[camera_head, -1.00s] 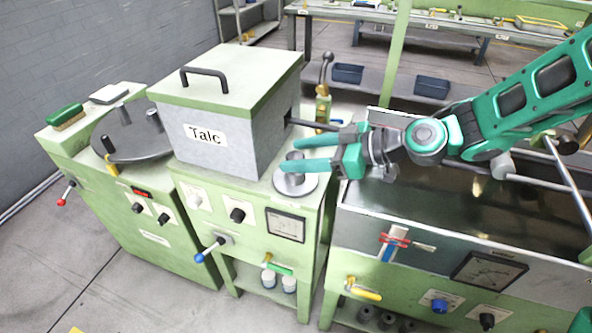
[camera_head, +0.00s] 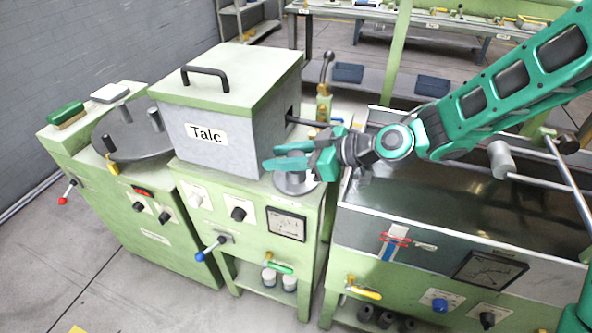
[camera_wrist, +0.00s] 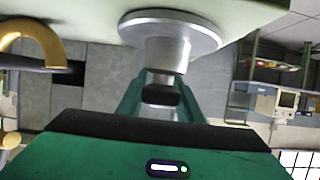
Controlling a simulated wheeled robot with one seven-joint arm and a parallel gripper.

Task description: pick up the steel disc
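The steel disc (camera_head: 297,187) is a round silver plate with an upright post in its middle. It lies on the green top of the middle machine, in front of the Talc box's right corner. In the wrist view the disc (camera_wrist: 170,27) is at the top, with its post pointing down the picture. My gripper (camera_head: 270,157) reaches in from the right over the disc. Its green fingers lie along both sides of the post and appear shut on it. In the wrist view the fingers flank the post's end. The disc still appears to rest on the machine top.
The grey Talc box (camera_head: 238,105) stands close behind and left of my gripper. A brass fitting with a lever (camera_head: 323,100) stands behind it. A long metal trough (camera_head: 455,200) lies to the right. A dark round plate with posts (camera_head: 135,135) is at left.

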